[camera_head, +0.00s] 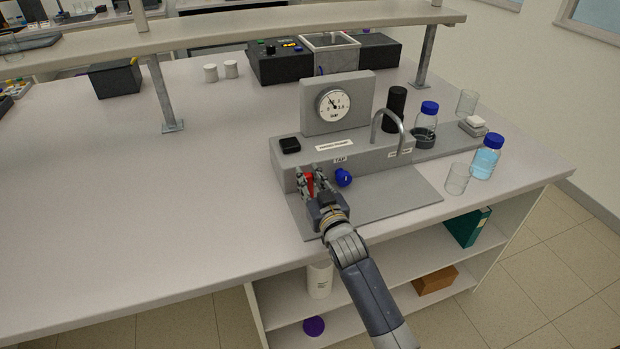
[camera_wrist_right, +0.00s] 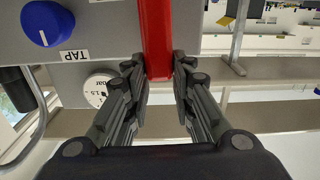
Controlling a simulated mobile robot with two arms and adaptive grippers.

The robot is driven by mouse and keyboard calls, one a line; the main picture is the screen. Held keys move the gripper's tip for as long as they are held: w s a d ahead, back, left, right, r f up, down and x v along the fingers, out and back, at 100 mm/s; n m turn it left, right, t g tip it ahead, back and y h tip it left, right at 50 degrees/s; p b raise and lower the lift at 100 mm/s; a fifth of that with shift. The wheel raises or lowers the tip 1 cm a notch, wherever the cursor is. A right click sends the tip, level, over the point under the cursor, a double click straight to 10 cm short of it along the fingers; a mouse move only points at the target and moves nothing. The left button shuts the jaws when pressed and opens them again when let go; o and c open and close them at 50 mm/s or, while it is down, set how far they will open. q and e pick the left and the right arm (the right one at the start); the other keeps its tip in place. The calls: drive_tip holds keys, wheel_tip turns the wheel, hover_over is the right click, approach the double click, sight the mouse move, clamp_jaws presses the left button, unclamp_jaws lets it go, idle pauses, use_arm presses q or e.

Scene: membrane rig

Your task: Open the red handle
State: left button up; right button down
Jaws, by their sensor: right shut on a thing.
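The red handle (camera_head: 310,184) is on the front of the grey membrane rig (camera_head: 284,180), left of the blue tap knob (camera_head: 343,177). In the right wrist view the red handle (camera_wrist_right: 155,40) is a long bar running between the fingertips. My right gripper (camera_head: 311,186) is shut on the handle, and its fingers partly hide it in the head view. The wrist view shows the fingers (camera_wrist_right: 160,82) on either side of the bar's end. The blue knob (camera_wrist_right: 47,24) with the TAP label sits beside it. My left gripper is not in view.
A pressure gauge (camera_head: 333,105) stands on the rig, with a curved metal spout (camera_head: 388,127) to its right. A blue-capped bottle (camera_head: 486,160) and a clear beaker (camera_head: 457,179) stand at the right. The bench (camera_head: 150,220) is clear on the left.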

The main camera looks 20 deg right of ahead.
drive_tip(key=n, duration=0.1)
drive_tip(key=a+n, duration=0.1)
drive_tip(key=n, duration=0.1)
drive_tip(key=shift+a+f, duration=0.1)
drive_tip(key=shift+f, duration=0.05)
drive_tip(key=n, duration=0.2)
drive_tip(key=a+n, duration=0.1)
drive_tip(key=n, duration=0.1)
drive_tip(key=shift+a+f, duration=0.1)
drive_tip(key=shift+f, duration=0.25)
drive_tip(key=n, duration=0.2)
drive_tip(key=f+n+b, duration=0.1)
drive_tip(key=a+n+b, duration=0.1)
drive_tip(key=n, duration=0.1)
drive_tip(key=shift+a+f+n, duration=0.1)
drive_tip(key=shift+f+n, duration=0.15)
drive_tip(key=shift+n, duration=0.05)
drive_tip(key=shift+a+f+n+b, duration=0.1)
drive_tip(key=shift+f+n+b, duration=0.2)
drive_tip(key=shift+n, duration=0.65)
drive_tip(key=shift+a+f+n+b, duration=0.1)
drive_tip(key=shift+f+n+b, duration=0.2)
drive_tip(key=shift+n, duration=0.65)
drive_tip(key=c, duration=1.4)
unclamp_jaws()
drive_tip(key=shift+o, duration=0.2)
drive_tip(key=s, duration=1.2)
drive_tip(key=shift+d, duration=0.25)
